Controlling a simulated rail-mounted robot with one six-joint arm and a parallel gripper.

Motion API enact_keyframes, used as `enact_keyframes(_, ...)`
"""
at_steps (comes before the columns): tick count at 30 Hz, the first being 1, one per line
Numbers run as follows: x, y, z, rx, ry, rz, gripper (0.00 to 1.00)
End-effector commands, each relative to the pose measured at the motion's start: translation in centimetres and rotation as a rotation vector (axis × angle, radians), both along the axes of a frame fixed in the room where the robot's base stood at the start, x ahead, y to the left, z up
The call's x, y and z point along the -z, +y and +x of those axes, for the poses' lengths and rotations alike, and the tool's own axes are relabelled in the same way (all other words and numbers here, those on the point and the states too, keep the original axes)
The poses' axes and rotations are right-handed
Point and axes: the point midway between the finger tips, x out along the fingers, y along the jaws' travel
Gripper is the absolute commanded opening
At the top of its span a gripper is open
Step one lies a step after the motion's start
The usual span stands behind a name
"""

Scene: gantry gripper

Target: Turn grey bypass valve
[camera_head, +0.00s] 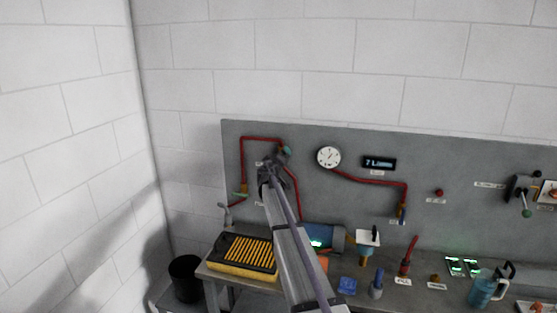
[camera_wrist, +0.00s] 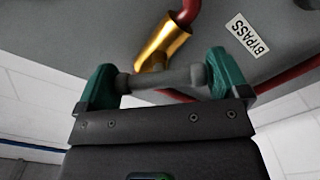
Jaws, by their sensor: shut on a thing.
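The bypass valve has a brass body (camera_wrist: 165,45) on a red pipe in the wrist view. Its grey handle (camera_wrist: 172,78) runs crosswise between the two green fingers of my gripper (camera_wrist: 160,82). My gripper is shut on the handle, with a finger at each end of it. The white BYPASS label (camera_wrist: 247,35) is on the panel to the right of the valve. In the head view my gripper (camera_head: 277,157) is at the red pipe loop on the left of the panel, and my arm hides most of the valve.
The grey wall panel (camera_head: 330,135) carries a round gauge (camera_head: 328,157), a small display (camera_head: 380,163) and further valves. The bench below holds a black and yellow tray (camera_head: 245,254), a blue jug (camera_head: 484,290) and small parts. A black bin (camera_head: 186,277) stands left of the bench.

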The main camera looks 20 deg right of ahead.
Motion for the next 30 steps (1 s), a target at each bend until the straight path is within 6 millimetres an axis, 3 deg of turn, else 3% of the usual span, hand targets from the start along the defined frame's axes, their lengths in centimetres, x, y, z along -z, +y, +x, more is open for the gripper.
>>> enact_keyframes(10,0.05,0.02,-0.04,0.0,0.096,-0.122,0.7)
enact_keyframes(26,0.06,0.02,-0.05,0.001,0.113,-0.144,0.7)
enact_keyframes(27,0.06,0.02,-0.05,0.001,0.113,-0.144,0.95)
enact_keyframes(30,0.05,0.02,-0.04,0.001,0.113,-0.144,1.0)
